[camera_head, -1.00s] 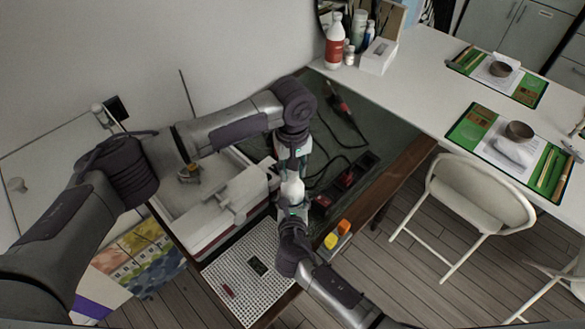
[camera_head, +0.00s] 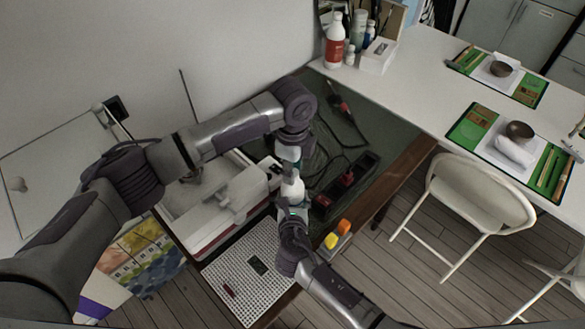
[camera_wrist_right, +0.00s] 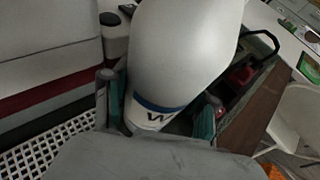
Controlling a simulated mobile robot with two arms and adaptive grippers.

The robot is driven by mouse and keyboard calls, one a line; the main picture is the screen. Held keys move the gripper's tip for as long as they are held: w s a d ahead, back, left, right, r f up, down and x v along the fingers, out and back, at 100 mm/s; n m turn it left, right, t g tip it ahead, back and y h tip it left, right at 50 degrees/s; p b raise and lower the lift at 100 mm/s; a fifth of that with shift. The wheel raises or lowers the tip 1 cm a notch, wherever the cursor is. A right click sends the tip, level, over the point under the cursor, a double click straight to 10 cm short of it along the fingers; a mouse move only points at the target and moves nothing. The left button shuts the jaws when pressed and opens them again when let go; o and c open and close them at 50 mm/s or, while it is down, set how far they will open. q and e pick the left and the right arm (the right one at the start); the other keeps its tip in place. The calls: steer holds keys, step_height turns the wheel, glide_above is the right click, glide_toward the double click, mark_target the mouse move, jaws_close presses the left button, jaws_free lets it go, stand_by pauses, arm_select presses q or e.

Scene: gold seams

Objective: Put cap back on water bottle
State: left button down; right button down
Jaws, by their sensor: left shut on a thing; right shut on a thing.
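The white water bottle (camera_head: 292,188) stands roughly upright between my two grippers in the head view. In the right wrist view the bottle (camera_wrist_right: 180,55) fills the middle, with a blue band and dark lettering low on it. My right gripper (camera_head: 292,210) is shut on the bottle's lower part, one finger on each side. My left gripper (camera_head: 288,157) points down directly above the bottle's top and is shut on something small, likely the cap. The cap itself is hidden by the fingers, and I cannot tell whether it touches the bottle's neck.
A white machine (camera_head: 225,205) stands close left of the bottle. A power strip (camera_head: 345,180) and cables lie to the right. A white perforated board (camera_head: 245,275) lies in front. Yellow and orange items (camera_head: 337,234) sit at the wooden edge. Bottles (camera_head: 335,42) stand farther back.

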arm_select(q)
steer(key=m, duration=0.2)
steer(key=shift+m, duration=0.3)
steer(key=c, duration=0.7)
jaws_free()
step_height(320, 180, up, 12)
arm_select(e)
steer(key=shift+c, duration=1.2)
jaws_free()
